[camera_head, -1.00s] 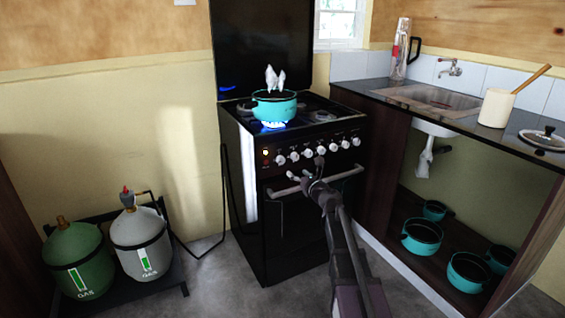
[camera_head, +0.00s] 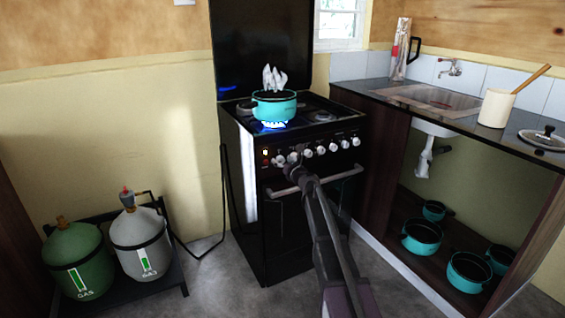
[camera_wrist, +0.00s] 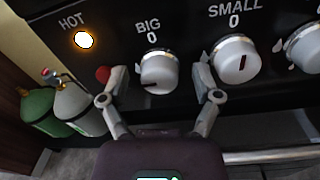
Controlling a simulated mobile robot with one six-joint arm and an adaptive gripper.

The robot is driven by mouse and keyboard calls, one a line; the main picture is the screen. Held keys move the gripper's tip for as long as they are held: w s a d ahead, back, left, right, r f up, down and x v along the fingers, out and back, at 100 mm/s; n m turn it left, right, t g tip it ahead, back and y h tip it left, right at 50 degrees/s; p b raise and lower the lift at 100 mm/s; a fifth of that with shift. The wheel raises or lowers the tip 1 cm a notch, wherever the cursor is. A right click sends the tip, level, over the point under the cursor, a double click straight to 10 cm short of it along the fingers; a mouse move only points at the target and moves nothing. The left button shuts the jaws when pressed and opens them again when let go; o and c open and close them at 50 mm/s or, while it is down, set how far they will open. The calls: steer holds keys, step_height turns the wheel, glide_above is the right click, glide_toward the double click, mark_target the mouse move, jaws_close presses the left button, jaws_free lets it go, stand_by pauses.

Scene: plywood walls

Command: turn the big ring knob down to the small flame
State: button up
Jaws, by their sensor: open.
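The big ring knob (camera_wrist: 158,72) is a silver-white knob under the label "BIG 0" in the wrist view. A dark mark shows low on its left side. My gripper (camera_wrist: 158,80) is open, with one finger on each side of this knob; I cannot tell whether either finger touches it. In the head view my gripper (camera_head: 288,160) is at the left part of the stove's (camera_head: 300,225) knob row and partly hides the knobs there. A blue flame (camera_head: 273,125) burns under a steaming turquoise pot (camera_head: 274,106).
The knob marked "SMALL" (camera_wrist: 237,60) is close to the right finger. A lit "HOT" lamp (camera_wrist: 83,40) and a red button (camera_wrist: 102,74) are on the left. The oven handle (camera_head: 335,177) runs below the knobs. Gas bottles (camera_head: 140,243) stand left of the stove.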

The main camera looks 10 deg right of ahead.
jaws_close()
steer(key=shift+n, duration=0.4)
steer(key=n, duration=0.8)
steer(key=shift+a+n+p, duration=0.1)
steer(key=shift+n+p, duration=0.2)
steer(key=n, duration=0.4)
steer(key=shift+h, duration=0.3)
steer(key=shift+n, duration=2.1)
